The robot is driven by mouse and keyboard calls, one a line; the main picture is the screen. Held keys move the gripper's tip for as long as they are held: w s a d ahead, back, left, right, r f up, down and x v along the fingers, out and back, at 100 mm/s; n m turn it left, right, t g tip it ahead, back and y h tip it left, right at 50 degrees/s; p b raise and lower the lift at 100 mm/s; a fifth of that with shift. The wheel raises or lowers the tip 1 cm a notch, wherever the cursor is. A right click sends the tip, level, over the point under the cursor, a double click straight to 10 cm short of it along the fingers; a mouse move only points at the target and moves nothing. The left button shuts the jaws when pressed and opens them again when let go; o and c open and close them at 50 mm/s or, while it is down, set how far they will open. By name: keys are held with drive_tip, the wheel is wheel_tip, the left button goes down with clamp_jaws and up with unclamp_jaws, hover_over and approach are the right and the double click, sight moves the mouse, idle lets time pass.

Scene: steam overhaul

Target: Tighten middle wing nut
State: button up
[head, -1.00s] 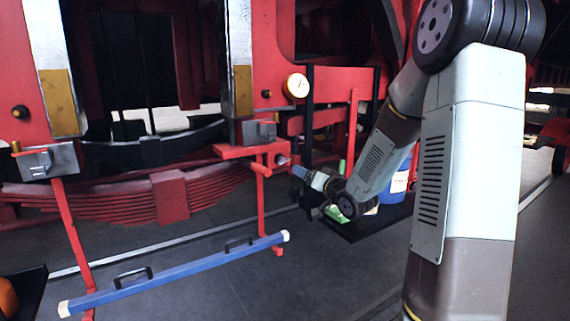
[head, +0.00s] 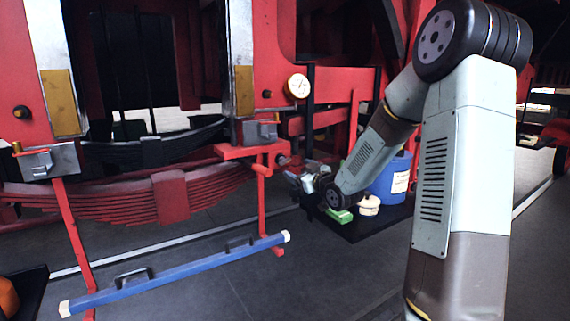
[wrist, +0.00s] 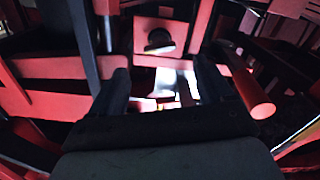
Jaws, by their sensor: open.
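My gripper (head: 300,183) is at the right of the red frame in the head view, low beside the red bracket (head: 245,151). In the wrist view my gripper (wrist: 160,88) is open, its two dark fingers apart with nothing held between them. No wing nut can be made out with certainty. A dark round knob (wrist: 158,41) on a red plate shows beyond the fingers in the wrist view; I cannot tell whether it is a wing nut.
A blue bar (head: 190,270) with black handles lies across the front. A gauge (head: 298,86) is on the red frame. A blue bucket (head: 388,183), green block (head: 340,215) and cream pot (head: 369,205) stand right. A red rod (wrist: 250,88) is close right of the fingers.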

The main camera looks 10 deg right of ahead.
sight(285, 160)
drive_tip(key=x, duration=0.9)
drive_tip(key=shift+w, duration=0.3)
drive_tip(key=c, duration=1)
drive_tip(key=shift+a, duration=0.1)
drive_tip(key=shift+c, duration=0.2)
